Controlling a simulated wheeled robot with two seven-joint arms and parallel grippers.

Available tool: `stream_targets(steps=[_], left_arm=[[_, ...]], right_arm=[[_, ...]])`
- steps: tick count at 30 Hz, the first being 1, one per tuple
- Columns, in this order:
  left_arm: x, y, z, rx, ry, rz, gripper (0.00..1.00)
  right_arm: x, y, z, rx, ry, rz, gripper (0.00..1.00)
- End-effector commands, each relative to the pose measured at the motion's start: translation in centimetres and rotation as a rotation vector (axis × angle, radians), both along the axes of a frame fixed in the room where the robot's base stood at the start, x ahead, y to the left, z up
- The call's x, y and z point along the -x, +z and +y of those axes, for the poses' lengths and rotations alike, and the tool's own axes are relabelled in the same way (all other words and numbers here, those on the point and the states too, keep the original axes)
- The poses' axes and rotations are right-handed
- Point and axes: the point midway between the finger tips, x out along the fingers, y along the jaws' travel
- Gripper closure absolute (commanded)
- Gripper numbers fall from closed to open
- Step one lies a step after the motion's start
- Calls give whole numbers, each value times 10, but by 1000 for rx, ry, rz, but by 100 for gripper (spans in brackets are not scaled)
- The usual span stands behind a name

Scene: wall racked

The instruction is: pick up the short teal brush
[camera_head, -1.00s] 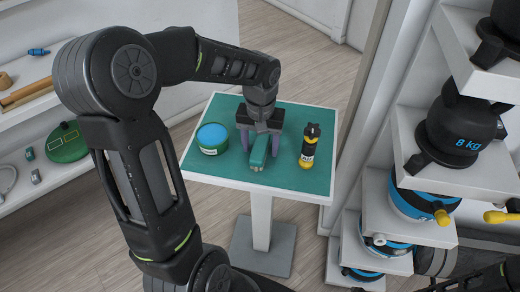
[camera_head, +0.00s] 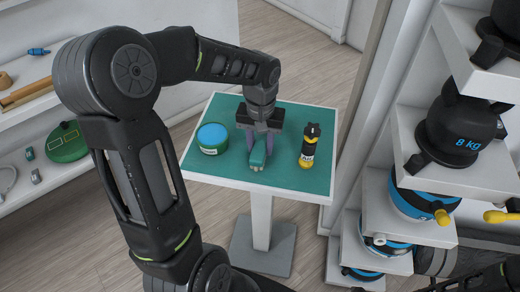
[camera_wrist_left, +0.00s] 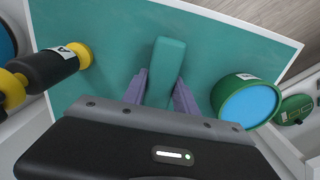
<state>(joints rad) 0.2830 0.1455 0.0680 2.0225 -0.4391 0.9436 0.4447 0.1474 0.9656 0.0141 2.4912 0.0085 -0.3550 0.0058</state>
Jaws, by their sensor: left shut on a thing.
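The short teal brush (camera_head: 258,156) is on the small green-topped table (camera_head: 304,187), in the middle of its surface. In the left wrist view the brush (camera_wrist_left: 167,62) points away from the gripper, between the two fingers. My left gripper (camera_head: 259,152) reaches down from above and is shut on the brush, with a purple finger against each side. In the left wrist view the fingers of the gripper (camera_wrist_left: 160,92) touch or nearly touch its sides. I cannot tell whether the brush is clear of the tabletop.
A green tub with a blue top (camera_head: 212,138) stands left of the brush. A black and yellow bottle (camera_head: 309,146) stands to its right. A stepped white rack with kettlebells (camera_head: 462,130) is at the right. A white shelf with several items (camera_head: 28,110) is at the left.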

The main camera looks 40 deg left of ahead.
Motion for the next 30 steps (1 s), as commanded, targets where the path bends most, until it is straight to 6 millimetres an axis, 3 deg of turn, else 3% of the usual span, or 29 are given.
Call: stream_targets(steps=[14,24,30], left_arm=[[-1,10,0,-1,0,-3,100],[-1,70,0,-1,0,-6,100],[-1,97,0,0,-1,-2,100]], right_arm=[[0,-2,0,0,0,0,64],[-1,-10,1,-2,1,-4,64],[-2,-12,1,-3,1,-5,64]])
